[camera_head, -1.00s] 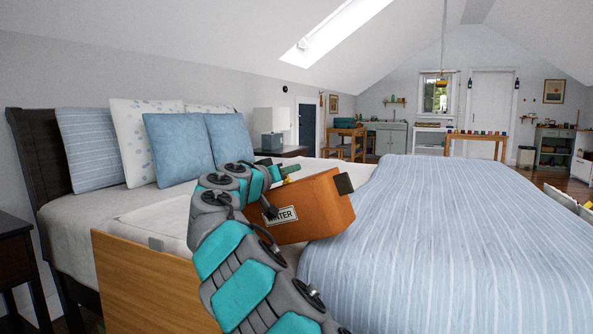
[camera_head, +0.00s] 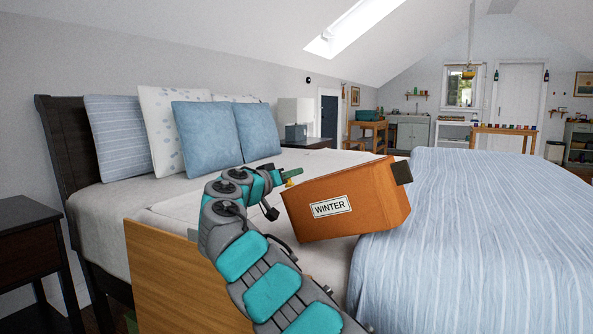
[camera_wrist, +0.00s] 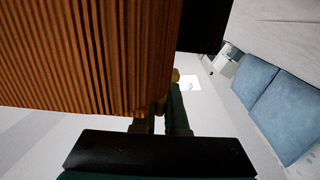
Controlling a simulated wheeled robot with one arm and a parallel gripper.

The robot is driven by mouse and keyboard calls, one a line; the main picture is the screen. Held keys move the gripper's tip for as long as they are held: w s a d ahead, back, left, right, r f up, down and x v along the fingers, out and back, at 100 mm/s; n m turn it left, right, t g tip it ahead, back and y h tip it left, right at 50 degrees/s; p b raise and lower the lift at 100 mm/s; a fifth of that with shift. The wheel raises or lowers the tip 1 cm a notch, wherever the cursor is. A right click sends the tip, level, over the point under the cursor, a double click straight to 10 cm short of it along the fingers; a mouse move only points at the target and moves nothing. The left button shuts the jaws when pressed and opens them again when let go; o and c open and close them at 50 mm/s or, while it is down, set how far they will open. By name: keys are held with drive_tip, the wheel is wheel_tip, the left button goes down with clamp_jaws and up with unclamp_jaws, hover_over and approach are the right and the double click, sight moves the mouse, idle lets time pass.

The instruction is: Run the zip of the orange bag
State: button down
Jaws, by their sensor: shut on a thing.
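The orange bag (camera_head: 365,203) is a boxy shape with a white WINTER label (camera_head: 331,206) on its near face and a black patch (camera_head: 401,172) at its right end. It sits tilted on the bed beside the striped duvet. My gripper (camera_head: 291,176) is at the bag's upper left edge. In the wrist view the bag's ribbed side (camera_wrist: 90,55) fills the upper left, right beside my gripper (camera_wrist: 162,108). The fingers are shut on a small yellow piece (camera_wrist: 175,75), which looks like the zip pull. The zip line itself is hidden.
A wooden board (camera_head: 175,280) stands at the near side of the bed. The striped duvet (camera_head: 470,240) bulges to the bag's right. Blue pillows (camera_head: 205,135) lie at the headboard (camera_head: 75,150). A dark nightstand (camera_head: 30,240) is at the left.

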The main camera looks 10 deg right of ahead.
drive_tip(key=shift+w+a+f, duration=0.1)
drive_tip(key=shift+a, duration=0.05)
drive_tip(key=c, duration=0.9)
unclamp_jaws()
drive_tip(key=shift+c, duration=0.2)
drive_tip(key=b+v, duration=0.1)
drive_tip(key=v, duration=0.7)
drive_tip(key=shift+w, duration=0.1)
